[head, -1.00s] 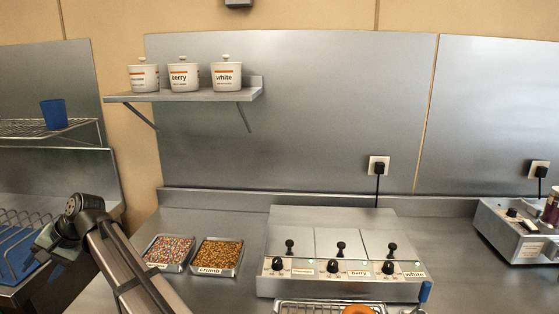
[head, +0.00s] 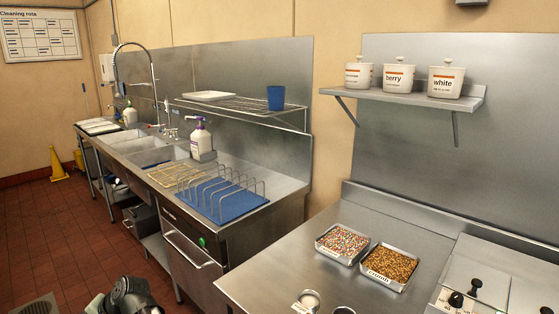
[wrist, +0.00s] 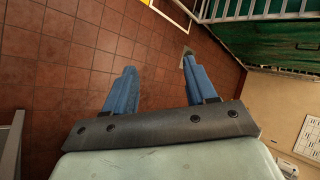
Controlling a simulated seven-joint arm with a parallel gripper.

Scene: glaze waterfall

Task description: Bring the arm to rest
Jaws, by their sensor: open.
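My gripper (wrist: 160,90) shows in the wrist view with its two blue fingers spread apart and nothing between them. Red-brown floor tiles (wrist: 60,60) lie beyond the fingertips. In the head view only a dark part of my arm shows at the bottom left, over the floor, left of the steel counters. My fingers are not visible in the head view.
A steel counter (head: 285,260) holds a tray of sprinkles (head: 342,243) and a tray of crumb (head: 389,265). A sink unit (head: 150,150) with a blue mat (head: 222,198) and rack stands behind. Open floor (head: 45,225) lies at the left. A yellow floor sign (head: 58,165) stands far off.

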